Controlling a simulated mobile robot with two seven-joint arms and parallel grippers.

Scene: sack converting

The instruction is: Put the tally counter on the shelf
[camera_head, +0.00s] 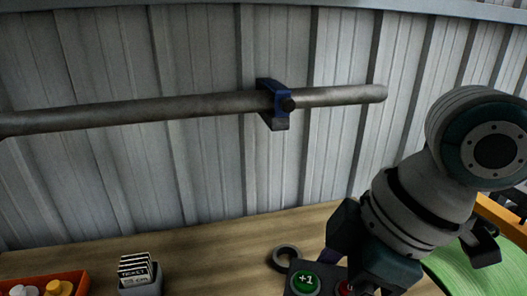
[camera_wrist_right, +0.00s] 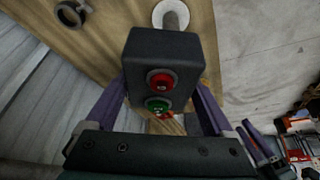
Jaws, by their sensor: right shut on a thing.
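The tally counter (camera_head: 291,284) is a dark box with a green "+1" button and a red button. It shows at the bottom of the head view, partly hidden by my right gripper (camera_head: 338,262). In the right wrist view the counter (camera_wrist_right: 190,50) sits between the purple fingers of my right gripper (camera_wrist_right: 165,88), which is shut on it. I cannot tell whether the counter touches the wooden surface (camera_head: 215,250) beneath it. No surface shown is clearly the shelf.
A grey pipe (camera_head: 180,110) with a blue clamp (camera_head: 268,88) runs along the corrugated wall. A ticket holder (camera_head: 140,278) and an orange tray (camera_head: 75,275) stand at lower left. A dark ring (camera_head: 274,261) lies beside the counter. A green round thing (camera_head: 475,268) is at right.

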